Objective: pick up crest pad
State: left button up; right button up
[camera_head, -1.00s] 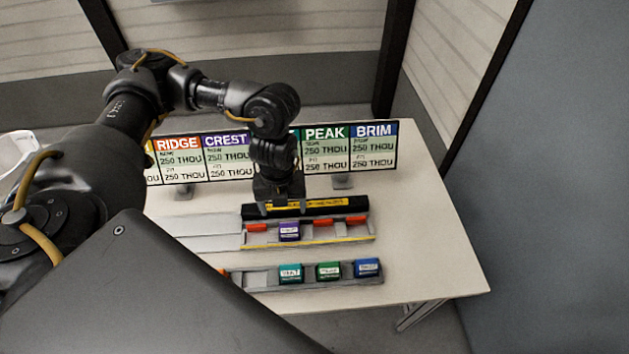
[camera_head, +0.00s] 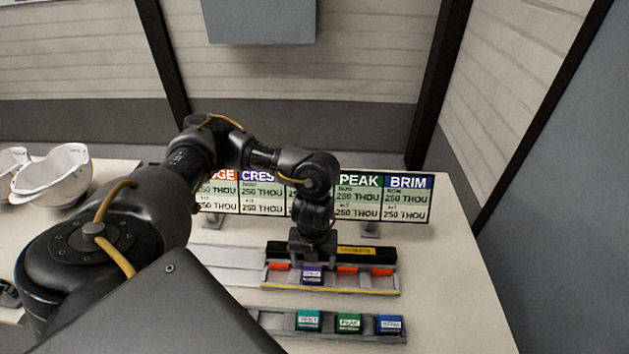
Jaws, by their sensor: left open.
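The crest pad, a purple block with a white label (camera_head: 312,275), sits in the upper tray (camera_head: 345,291), in the slot row between red pieces. My left gripper (camera_head: 313,260) is open and points down right at the top of the purple block, just behind it in the view. I cannot tell whether the fingers straddle it or touch it. My right gripper is not in view.
A lower tray (camera_head: 368,338) holds a teal block (camera_head: 308,320), a green block (camera_head: 348,323) and a blue block (camera_head: 389,324). Label boards (camera_head: 405,200) stand behind. White helmet shells (camera_head: 62,178) lie at the far left. The table's right side is clear.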

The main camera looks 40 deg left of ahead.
aim_at(313, 270)
pick_arm(q)
jog(key=shift+s+d+f+p, duration=0.15)
jog(key=shift+s+f, duration=0.15)
jog(key=shift+f, duration=0.2)
jog(key=shift+s+f+p, duration=0.15)
jog(key=shift+s+f, duration=0.15)
jog(key=shift+f, duration=0.2)
jog(key=shift+w+f, duration=0.25)
jog(key=shift+f, duration=1.1)
jog(key=shift+s+r, duration=0.1)
jog(key=shift+c, duration=0.7)
jog(key=c, duration=0.9)
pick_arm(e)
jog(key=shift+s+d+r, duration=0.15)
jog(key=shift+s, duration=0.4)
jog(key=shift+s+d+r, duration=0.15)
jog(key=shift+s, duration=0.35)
